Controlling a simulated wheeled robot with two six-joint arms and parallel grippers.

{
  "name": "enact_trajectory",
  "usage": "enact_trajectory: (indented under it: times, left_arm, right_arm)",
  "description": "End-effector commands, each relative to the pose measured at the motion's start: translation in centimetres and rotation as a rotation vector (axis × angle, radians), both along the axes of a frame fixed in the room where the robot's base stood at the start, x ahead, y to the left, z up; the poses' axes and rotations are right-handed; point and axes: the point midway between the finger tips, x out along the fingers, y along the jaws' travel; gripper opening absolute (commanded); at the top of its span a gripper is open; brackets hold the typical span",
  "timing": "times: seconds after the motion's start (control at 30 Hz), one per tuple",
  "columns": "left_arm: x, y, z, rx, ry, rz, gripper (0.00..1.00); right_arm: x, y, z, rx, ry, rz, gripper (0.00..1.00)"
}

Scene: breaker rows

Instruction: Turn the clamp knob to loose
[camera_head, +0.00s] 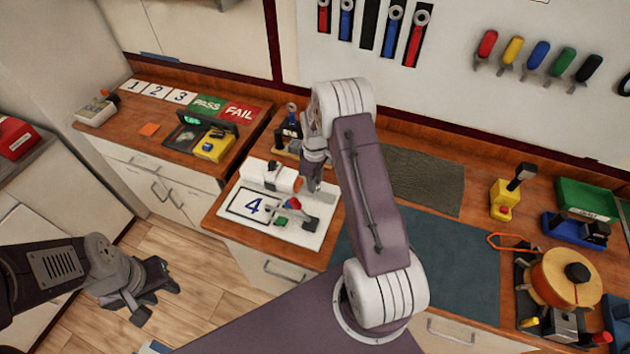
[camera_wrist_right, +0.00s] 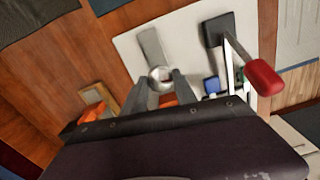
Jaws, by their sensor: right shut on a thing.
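The work board (camera_head: 311,237) is a white plate marked with a blue 4 on the bench. It carries a red-handled lever (camera_head: 294,203), which also shows in the wrist view (camera_wrist_right: 262,78). My right gripper (camera_head: 311,186) points down at the board's far right part. In the right wrist view its two fingers (camera_wrist_right: 158,88) close around a round grey metal piece, apparently the clamp knob (camera_wrist_right: 160,75), beside a grey bar (camera_wrist_right: 152,45). An orange part shows between the fingers. The knob's marking is hidden. My left gripper (camera_head: 143,290) is open and empty above the floor, left of the bench.
A dark mat (camera_head: 455,255) lies right of the board. A reel (camera_head: 566,278) and a yellow tool (camera_head: 505,198) stand further right. PASS (camera_head: 207,104) and FAIL (camera_head: 239,112) cards and a black tray lie on the left bench. Tools hang on the back wall.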

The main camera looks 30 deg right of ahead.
Motion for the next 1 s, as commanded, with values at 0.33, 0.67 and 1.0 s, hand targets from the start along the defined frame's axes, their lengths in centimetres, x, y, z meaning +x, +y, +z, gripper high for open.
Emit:
enact_trajectory:
  times: [0.33,0.67,1.0]
  left_arm:
    - [0.01,0.00,-0.05,0.000,0.000,0.000,0.36]
    - [0.00,0.00,-0.05,0.000,0.000,0.000,0.36]
    - [0.00,0.00,-0.08,0.000,0.000,0.000,0.36]
  right_arm:
    - [0.38,-0.17,0.36,-0.004,-0.012,0.081,0.00]
    - [0.39,-0.19,0.38,-0.005,-0.013,0.087,0.00]
    - [0.21,-0.10,0.21,-0.003,-0.007,0.086,0.55]
